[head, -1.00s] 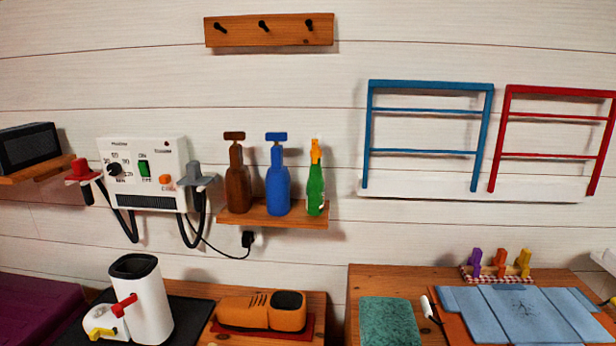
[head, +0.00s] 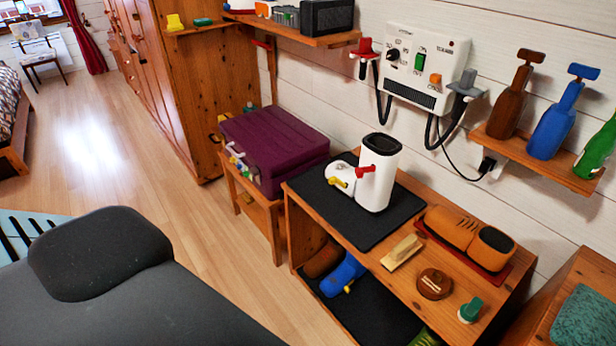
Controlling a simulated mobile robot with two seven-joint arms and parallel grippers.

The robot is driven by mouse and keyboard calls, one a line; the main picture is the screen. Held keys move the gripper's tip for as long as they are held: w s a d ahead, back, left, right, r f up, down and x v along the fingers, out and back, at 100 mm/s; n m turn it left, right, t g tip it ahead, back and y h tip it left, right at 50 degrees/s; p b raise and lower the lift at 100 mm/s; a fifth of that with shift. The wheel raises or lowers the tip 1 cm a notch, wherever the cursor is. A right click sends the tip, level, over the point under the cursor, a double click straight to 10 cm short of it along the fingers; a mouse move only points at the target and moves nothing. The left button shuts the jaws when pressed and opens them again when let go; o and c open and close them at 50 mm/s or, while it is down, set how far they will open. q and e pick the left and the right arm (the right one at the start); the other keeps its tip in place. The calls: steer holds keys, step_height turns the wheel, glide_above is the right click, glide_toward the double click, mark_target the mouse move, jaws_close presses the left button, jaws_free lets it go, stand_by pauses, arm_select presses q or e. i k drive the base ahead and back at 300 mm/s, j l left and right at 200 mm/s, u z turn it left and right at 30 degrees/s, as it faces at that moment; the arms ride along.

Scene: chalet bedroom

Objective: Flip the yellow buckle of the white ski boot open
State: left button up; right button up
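The white ski boot (head: 380,190) stands upright on a black mat on top of a wooden cabinet. Its toe points left and its tall shaft is open at the top. The yellow buckle (head: 338,182) is a small lever on the side of the toe part. It sticks out from the shell, but I cannot tell whether it is open or shut. A red buckle (head: 366,169) is higher up, on the shaft. Neither of my grippers is in view.
The black mat (head: 407,208) has bare room around the boot. On the cabinet are an orange shoe (head: 452,227), a brush (head: 402,252), a brown tin (head: 435,284) and a green-topped item (head: 470,309). A purple suitcase (head: 275,145) is at left. Open floor (head: 215,255) lies in front.

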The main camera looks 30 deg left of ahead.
mark_target(334, 180)
steer(key=u, duration=0.85)
steer(key=i+j+z, duration=0.15)
steer(key=z, duration=0.3)
steer(key=i+j+z, duration=0.1)
steer(key=j+z, duration=0.2)
steer(key=z, duration=0.2)
steer(key=i+j+z, duration=0.2)
steer(key=j, duration=0.25)
steer(key=j+z, duration=0.15)
steer(key=j, duration=0.3)
steer(key=i+j+z, duration=0.15)
steer(key=j, duration=0.8)
steer(key=j+z, duration=0.15)
steer(key=j, duration=2.6)
steer(key=i, duration=0.05)
